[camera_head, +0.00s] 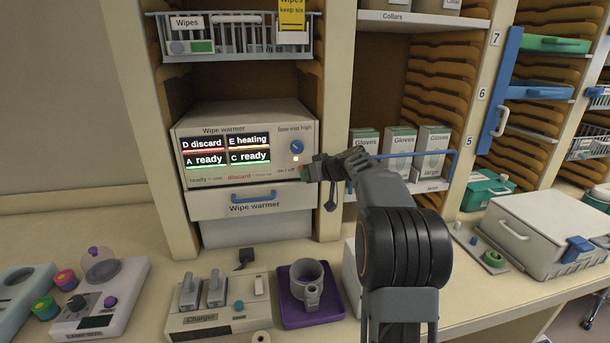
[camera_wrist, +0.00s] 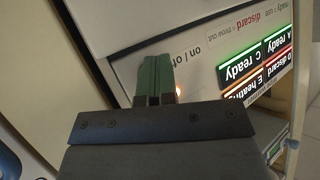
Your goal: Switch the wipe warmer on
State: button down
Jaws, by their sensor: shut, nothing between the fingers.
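The wipe warmer (camera_head: 220,115) is a pale box in the shelf bay. Its lit display reads D discard, E heating, A ready and C ready. A blue knob (camera_head: 296,147) marked low, med, high sits at its right, with a small glowing lamp (camera_head: 295,158) below. The on / off label (camera_head: 286,169) is under the lamp. My gripper (camera_head: 308,171) is at the panel's lower right, beside that label. In the wrist view my green fingers (camera_wrist: 156,80) are together and empty, close to the panel by the on / off label (camera_wrist: 180,57). They hide the switch itself.
A drawer with a blue handle (camera_head: 254,197) is below the panel. A wire basket of wipes (camera_head: 235,38) hangs above. Glove boxes (camera_head: 400,145) stand right of the post. The charger (camera_head: 218,305) and a purple tray (camera_head: 311,318) holding a grey cup are on the counter in front.

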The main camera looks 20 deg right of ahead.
jog(key=shift+s+f+b, duration=0.15)
jog(key=shift+s+b, duration=0.1)
jog(key=shift+b, duration=0.15)
jog(key=shift+s+a+b, duration=0.2)
jog(key=shift+s+b, duration=0.75)
jog(key=shift+s+a+b, duration=0.2)
jog(key=shift+s+b, duration=0.75)
jog(key=shift+b, duration=0.05)
jog(key=shift+s+a+b, duration=0.2)
jog(key=shift+s+b, duration=0.75)
